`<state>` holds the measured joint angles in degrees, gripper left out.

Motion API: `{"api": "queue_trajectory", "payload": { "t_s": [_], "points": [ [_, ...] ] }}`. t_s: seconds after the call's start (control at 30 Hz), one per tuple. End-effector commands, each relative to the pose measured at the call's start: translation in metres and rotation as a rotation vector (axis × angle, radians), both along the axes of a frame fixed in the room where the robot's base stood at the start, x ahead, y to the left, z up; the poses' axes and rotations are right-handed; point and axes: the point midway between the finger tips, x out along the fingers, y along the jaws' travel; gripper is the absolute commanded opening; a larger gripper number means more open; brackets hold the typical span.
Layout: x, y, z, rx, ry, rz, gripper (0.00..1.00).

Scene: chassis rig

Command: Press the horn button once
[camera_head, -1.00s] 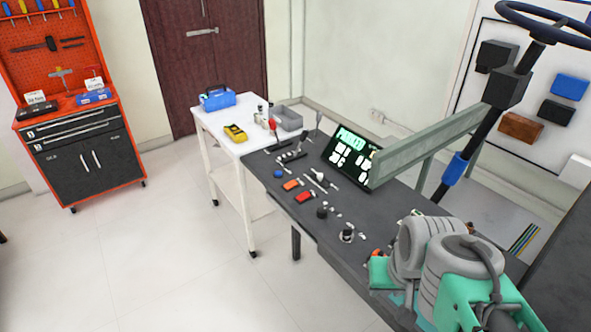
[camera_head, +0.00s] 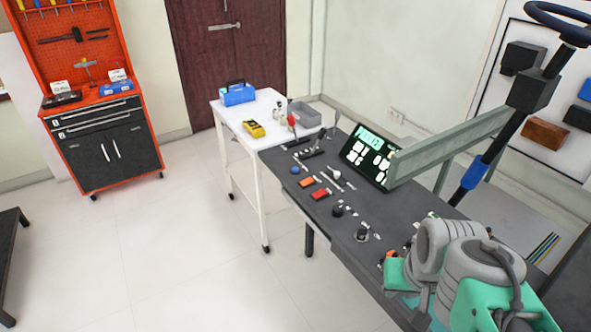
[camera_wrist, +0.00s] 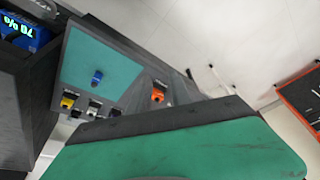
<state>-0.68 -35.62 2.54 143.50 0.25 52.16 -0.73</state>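Which control is the horn button I cannot tell; no horn label is readable. The dark console desk (camera_head: 275,155) carries a small blue round control (camera_head: 295,170), an orange one (camera_head: 306,182), a red one (camera_head: 320,194) and black knobs (camera_head: 338,210). In the wrist view a teal panel (camera_wrist: 110,62) bears a blue control (camera_wrist: 97,77), with yellow (camera_wrist: 68,100) and other small controls along its edge and an orange control (camera_wrist: 158,97) beside it. My grey and teal arm is over the desk's near end. My gripper's fingers do not show in either view.
A white cart (camera_head: 228,118) and orange tool cabinet (camera_head: 100,120) are left. The floor (camera_head: 180,235) between is clear.

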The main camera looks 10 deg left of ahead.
Motion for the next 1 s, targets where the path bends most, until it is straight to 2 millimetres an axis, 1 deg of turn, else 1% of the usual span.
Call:
{"api": "queue_trajectory", "payload": {
  "t_s": [0.03,0.2,0.27,0.3,1.0],
  "points": [
    [0.0000,0.0000,0.0000,0.000,0.000,0.000,0.20],
    [0.0000,0.0000,0.0000,0.000,0.000,0.000,0.06],
    [0.0000,0.0000,0.0000,0.000,0.000,0.000,0.01],
    [0.0000,0.0000,0.0000,0.000,0.000,0.000,0.00],
    [0.0000,0.0000,0.0000,0.000,0.000,0.000,0.00]
  ]
}}
